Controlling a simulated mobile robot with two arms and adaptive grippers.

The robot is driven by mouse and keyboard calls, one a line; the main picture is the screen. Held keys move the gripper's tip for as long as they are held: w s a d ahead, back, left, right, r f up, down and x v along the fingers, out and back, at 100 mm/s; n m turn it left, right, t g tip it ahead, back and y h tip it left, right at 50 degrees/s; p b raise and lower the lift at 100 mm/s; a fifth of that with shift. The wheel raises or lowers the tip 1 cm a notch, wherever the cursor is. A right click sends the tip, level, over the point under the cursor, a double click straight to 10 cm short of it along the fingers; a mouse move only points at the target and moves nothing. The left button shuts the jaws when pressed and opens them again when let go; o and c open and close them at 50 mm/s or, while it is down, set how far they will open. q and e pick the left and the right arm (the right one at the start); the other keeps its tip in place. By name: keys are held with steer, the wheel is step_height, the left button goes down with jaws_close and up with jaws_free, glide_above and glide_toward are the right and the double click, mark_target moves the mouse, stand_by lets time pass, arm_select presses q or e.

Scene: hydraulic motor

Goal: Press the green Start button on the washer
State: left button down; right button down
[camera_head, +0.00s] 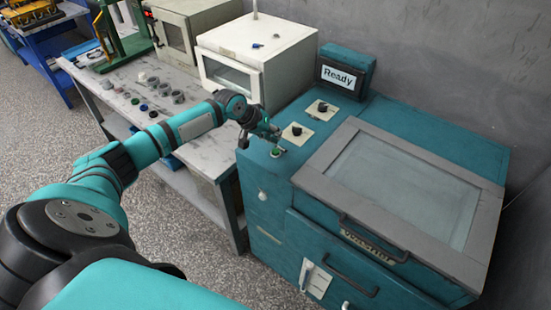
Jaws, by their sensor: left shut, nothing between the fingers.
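The teal washer (420,122) stands at the right, with a grey-framed glass lid (395,190) that is shut. Its small screen (339,78) reads "Ready". The green Start button (277,152) is on the washer's top at the left front corner. My left arm reaches in from the left, and my left gripper (274,139) is shut and empty, its tips right at the button. I cannot tell whether they touch it. My right gripper is not in view.
Two black knobs on pale plates (297,130) sit behind the button. A white cabinet (240,45) stands on the workbench (187,110) to the left, with several small round parts (152,88) on the bench. A grey wall rises behind the washer. Speckled floor is free in front.

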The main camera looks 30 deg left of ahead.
arm_select(q)
steer(key=shift+f, duration=0.9)
stand_by(0.5)
steer(key=shift+f, duration=0.1)
steer(key=shift+f, duration=0.3)
steer(key=shift+f+b, duration=0.35)
steer(key=shift+f, duration=0.05)
stand_by(0.7)
steer(key=shift+r, duration=0.1)
steer(key=shift+r+p, duration=0.7)
steer(key=shift+p, duration=0.2)
